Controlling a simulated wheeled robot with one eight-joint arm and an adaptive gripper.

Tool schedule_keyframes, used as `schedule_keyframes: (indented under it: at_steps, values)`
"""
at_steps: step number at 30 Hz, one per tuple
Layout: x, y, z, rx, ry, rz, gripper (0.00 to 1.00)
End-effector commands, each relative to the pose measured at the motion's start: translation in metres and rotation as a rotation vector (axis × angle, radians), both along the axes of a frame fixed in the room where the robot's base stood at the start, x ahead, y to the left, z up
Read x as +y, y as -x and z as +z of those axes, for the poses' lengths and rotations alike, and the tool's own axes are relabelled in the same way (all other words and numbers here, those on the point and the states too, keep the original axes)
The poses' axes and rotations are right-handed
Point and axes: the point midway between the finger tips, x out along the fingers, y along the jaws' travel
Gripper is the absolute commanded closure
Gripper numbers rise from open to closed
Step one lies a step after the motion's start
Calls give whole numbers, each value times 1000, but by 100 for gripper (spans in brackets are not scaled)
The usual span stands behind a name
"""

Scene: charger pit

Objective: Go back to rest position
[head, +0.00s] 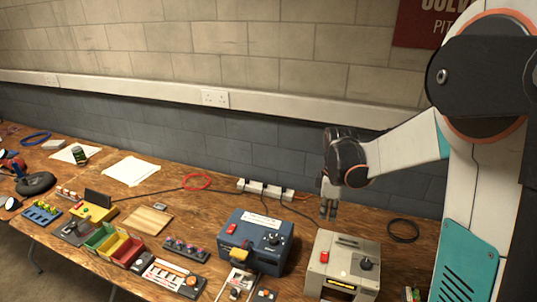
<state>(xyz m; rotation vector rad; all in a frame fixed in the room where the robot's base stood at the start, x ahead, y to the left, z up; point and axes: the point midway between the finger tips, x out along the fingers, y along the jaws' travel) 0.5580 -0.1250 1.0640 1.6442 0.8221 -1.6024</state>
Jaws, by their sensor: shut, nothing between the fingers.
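My gripper (328,208) hangs at the end of my arm, pointing down above the back part of the bench. It is shut and holds nothing. It is apart from the grey box (341,262) with a red switch and black knob, which stands just in front of it. The blue box (255,240) with a white label, a red switch and a yellow part on its front stands to the left of my gripper.
The wooden bench (150,198) carries a wooden board (147,220), small open bins (120,248), a power strip (265,189), a red cable loop (197,181) and a black ring (403,230). A brick wall with a white trunking (150,85) closes off the back.

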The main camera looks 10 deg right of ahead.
Motion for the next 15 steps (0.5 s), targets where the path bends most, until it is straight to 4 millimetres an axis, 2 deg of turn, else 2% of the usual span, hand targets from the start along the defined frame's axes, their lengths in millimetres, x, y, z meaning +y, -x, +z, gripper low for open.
schedule_keyframes:
  at_steps: [5, 15]
  values:
    - [8, 6, 10, -29, 6, -32, 100]
    - [47, 47, 61, -215, 6, -244, 100]
